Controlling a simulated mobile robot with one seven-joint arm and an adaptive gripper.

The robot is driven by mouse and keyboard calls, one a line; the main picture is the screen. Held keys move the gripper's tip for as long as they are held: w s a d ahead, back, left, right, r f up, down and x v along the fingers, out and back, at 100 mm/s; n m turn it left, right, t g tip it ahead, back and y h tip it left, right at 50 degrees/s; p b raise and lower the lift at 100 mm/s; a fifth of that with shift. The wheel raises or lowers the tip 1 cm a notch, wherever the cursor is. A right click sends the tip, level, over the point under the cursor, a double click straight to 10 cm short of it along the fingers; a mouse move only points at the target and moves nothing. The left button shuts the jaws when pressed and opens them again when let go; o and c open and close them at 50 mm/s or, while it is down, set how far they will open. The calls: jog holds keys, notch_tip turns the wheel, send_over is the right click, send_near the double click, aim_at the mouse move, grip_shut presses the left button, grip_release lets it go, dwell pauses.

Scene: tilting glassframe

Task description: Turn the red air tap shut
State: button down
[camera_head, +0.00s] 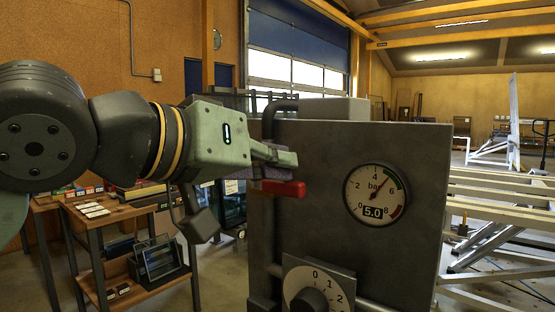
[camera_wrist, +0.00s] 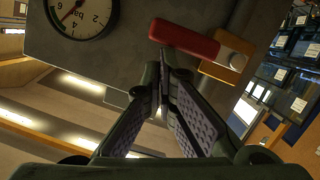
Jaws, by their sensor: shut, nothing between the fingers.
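The red tap handle (camera_head: 284,188) sticks out sideways on the grey panel (camera_head: 340,150), left of the gauge. In the wrist view the red handle (camera_wrist: 184,39) lies slightly tilted, with its right end at a brass-coloured body (camera_wrist: 230,58). My gripper (camera_head: 288,158) is shut and empty, its fingertips just above the handle in the head view. In the wrist view the fingertips (camera_wrist: 165,70) are close to the handle's left half. I cannot tell whether they touch it.
The round pressure gauge (camera_head: 377,194) shows 5.0 bar. A numbered dial with a dark knob (camera_head: 312,299) sits below the tap. A grey pipe (camera_head: 270,118) runs at the panel's upper left. A wooden workbench (camera_head: 120,225) stands at left, pale frames (camera_head: 500,195) at right.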

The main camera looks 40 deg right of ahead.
jog(key=v, duration=1.2)
